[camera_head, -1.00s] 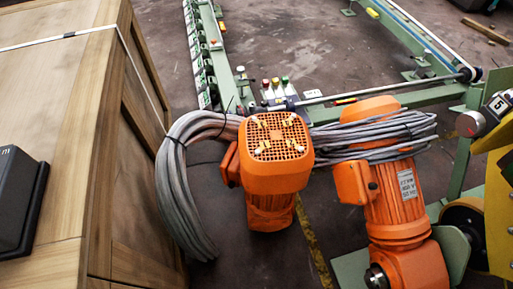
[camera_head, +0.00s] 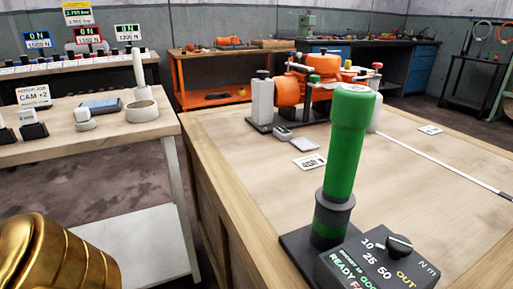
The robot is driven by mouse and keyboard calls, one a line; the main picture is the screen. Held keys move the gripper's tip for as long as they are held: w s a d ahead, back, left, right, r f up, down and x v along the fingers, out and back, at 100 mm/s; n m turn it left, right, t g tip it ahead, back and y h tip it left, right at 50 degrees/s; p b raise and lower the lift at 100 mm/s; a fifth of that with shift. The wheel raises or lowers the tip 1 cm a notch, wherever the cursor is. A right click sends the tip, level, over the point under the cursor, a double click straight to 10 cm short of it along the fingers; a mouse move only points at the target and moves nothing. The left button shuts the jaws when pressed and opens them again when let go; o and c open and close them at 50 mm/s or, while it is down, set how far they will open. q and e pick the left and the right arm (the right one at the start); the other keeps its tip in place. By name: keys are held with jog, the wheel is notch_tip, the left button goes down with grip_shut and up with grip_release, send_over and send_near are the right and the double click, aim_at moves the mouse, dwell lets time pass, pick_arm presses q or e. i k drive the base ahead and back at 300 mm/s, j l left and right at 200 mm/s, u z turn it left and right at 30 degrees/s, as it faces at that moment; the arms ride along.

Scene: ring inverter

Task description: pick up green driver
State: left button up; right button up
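The green driver (camera_head: 345,145) stands upright in a dark holder on the wooden table (camera_head: 240,150), right of the view's middle. Its lower end sits inside a dark collar, so its tip is hidden. A dark box (camera_head: 378,265) with a knob, the numbers 10, 25 and 50 and lit text stands in front of it. Neither of my grippers shows in the view.
A gold ribbed object (camera_head: 55,255) fills the lower left corner. A light bench (camera_head: 160,128) with a white stand (camera_head: 140,105) is at the left. Orange motor parts (camera_head: 290,90) stand farther back on the table. The table's right part is mostly clear.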

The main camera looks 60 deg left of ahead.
aim_at(353, 105)
jog(key=j+u, duration=0.1)
jog(key=u, duration=0.65)
jog(key=k, duration=0.05)
